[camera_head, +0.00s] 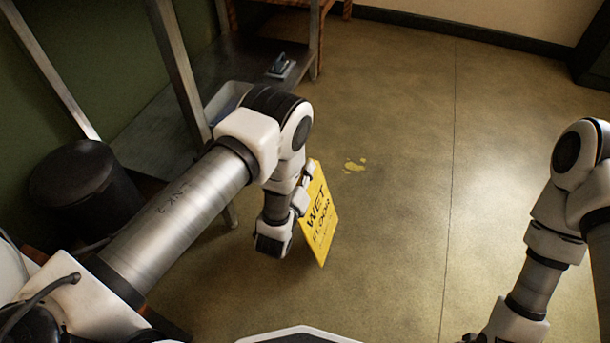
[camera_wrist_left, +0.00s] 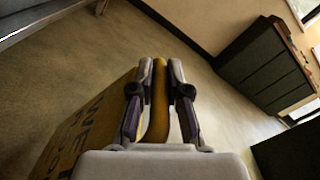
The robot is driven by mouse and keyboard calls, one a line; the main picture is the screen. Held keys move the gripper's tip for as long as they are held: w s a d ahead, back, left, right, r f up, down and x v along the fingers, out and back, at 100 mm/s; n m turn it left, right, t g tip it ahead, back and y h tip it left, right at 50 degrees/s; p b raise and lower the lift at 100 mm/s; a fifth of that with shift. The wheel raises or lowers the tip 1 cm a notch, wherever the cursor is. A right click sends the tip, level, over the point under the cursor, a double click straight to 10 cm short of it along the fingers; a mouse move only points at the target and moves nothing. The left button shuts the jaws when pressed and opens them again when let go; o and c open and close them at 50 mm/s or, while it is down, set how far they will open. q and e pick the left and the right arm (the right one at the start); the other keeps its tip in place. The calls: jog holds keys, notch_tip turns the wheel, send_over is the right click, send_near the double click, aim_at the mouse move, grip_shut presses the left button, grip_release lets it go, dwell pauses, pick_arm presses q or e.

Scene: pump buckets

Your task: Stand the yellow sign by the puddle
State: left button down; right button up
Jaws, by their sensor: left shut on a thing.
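The yellow sign (camera_head: 320,222) with dark "WET FLOOR" lettering hangs from my left gripper (camera_head: 307,180) in the head view, tilted. The gripper is shut on the sign's upper edge. In the left wrist view, the left gripper's fingers (camera_wrist_left: 160,88) close around a yellow strip, and the sign's lettered panel (camera_wrist_left: 88,130) shows to the left. The puddle (camera_head: 354,166) is a small yellowish patch on the floor, just beyond and to the right of the sign. My right arm shows at the right edge, but its gripper is out of view.
A dark round bin (camera_head: 85,190) is at far left. The floor in the middle and right is clear. Dark drawers (camera_wrist_left: 262,65) stand by the wall.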

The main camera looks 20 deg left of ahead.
pick_arm(q)
jog(key=shift+w+a+f, duration=0.1)
jog(key=shift+w+a, duration=0.05)
jog(key=shift+w, duration=0.4)
jog(key=shift+w+a+f, duration=0.1)
jog(key=shift+w+a, duration=0.05)
jog(key=shift+w, duration=0.4)
jog(key=shift+w+f+b, duration=0.15)
jog(key=shift+f+b, duration=0.1)
jog(key=shift+b, duration=0.25)
notch_tip(320, 180, down, 3)
jog(key=shift+f+b, duration=0.1)
jog(key=shift+b, duration=0.85)
jog(key=shift+r, duration=0.2)
jog(key=shift+f, duration=0.2)
jog(key=c, duration=1.1)
grip_release()
jog(key=shift+c, duration=0.2)
jog(key=shift+r, duration=0.1)
